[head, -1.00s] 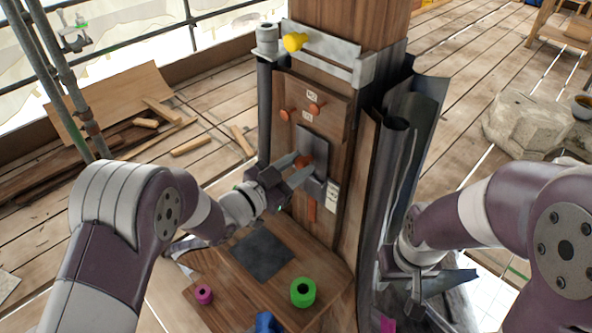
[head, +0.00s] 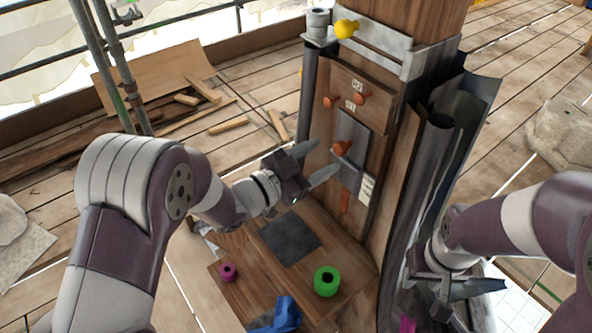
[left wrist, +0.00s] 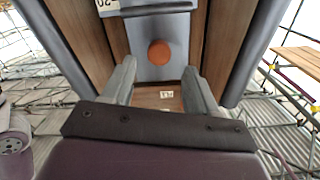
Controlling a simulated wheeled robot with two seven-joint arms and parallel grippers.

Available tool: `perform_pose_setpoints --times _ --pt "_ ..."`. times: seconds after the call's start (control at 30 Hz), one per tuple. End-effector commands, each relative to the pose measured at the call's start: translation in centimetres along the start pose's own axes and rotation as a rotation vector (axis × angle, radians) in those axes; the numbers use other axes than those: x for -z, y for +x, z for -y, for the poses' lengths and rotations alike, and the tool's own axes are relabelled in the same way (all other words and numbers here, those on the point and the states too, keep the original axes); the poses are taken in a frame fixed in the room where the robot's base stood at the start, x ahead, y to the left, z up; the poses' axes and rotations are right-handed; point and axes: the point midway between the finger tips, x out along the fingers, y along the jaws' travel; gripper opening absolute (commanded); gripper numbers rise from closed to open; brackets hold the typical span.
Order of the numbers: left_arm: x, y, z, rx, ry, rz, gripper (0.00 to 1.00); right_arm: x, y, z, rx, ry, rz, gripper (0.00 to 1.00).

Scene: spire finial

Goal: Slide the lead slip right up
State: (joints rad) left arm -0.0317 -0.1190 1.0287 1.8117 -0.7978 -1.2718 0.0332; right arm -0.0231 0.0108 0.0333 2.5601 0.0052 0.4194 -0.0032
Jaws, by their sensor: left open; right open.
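The lead slip is a grey plate (head: 353,135) on the front of the wooden post, with an orange knob (head: 341,148) on it. In the left wrist view the plate (left wrist: 180,35) and its round orange knob (left wrist: 160,53) show ahead of my fingers. My left gripper (head: 322,160) is open and empty, just left of and slightly below the knob, apart from it. In the left wrist view my two fingers (left wrist: 160,85) stand wide, with the knob beyond and between them. My right gripper (head: 460,287) is open and empty at the lower right, by the post's side.
Above the plate is a wooden panel (head: 372,78) with two orange knobs and small labels. A yellow knob (head: 346,28) sits on the grey bar at the top. A green ring (head: 327,281), a magenta ring (head: 227,271) and a blue item (head: 286,313) lie on the ledge below.

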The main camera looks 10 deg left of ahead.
Motion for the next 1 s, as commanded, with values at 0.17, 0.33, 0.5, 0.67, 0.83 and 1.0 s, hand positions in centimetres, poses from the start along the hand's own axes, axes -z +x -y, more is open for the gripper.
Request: perform_pose_setpoints --times 0.17,0.33,0.5,0.67,0.83,1.0 --pt "-0.1 -4.5 0.1 0.006 0.001 -0.001 0.58 -0.1 0.9 0.0 0.0 0.0 0.0 0.43" --pt "0.0 -7.2 0.1 0.004 0.002 -0.001 0.58 -0.1 1.2 0.0 0.0 0.0 0.0 0.43" --pt "0.1 -8.1 0.0 0.001 0.001 -0.003 0.58 -0.1 1.3 0.0 0.0 0.0 0.0 0.43" --pt "0.1 -8.1 0.0 0.0 0.001 -0.003 0.58 -0.1 1.2 0.0 0.0 0.0 0.0 0.43" --pt "0.1 -8.1 0.0 0.0 0.001 -0.002 0.58 -0.1 1.2 0.0 0.0 0.0 0.0 0.43" --pt "-0.8 -8.1 0.1 0.005 0.003 0.038 0.58 -0.1 1.2 0.0 0.0 0.0 0.0 0.43"
